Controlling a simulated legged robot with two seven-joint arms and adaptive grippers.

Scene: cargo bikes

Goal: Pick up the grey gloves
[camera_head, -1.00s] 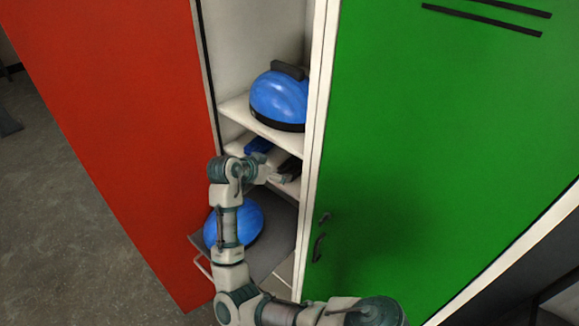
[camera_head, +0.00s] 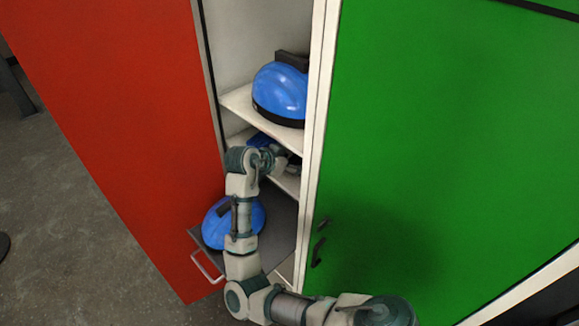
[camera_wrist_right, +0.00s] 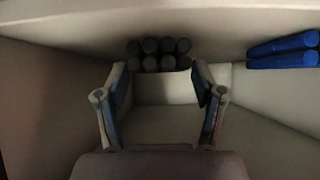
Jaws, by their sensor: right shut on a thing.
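In the right wrist view, the grey gloves (camera_wrist_right: 158,56) show as dark rounded finger ends above a paler body. My right gripper (camera_wrist_right: 160,82) has its two fingers on either side of the gloves and is shut on them. In the head view my right arm reaches into the middle compartment of the open locker, and the right gripper (camera_head: 284,161) is partly hidden by the wrist. The grey gloves cannot be made out clearly there. My left gripper is not in view.
Blue gloves (camera_wrist_right: 284,50) lie to the right in the same compartment. A blue helmet (camera_head: 280,92) sits on the shelf above and another (camera_head: 222,228) below. The red door (camera_head: 110,110) stands left, the green door (camera_head: 440,150) right, leaving a narrow opening.

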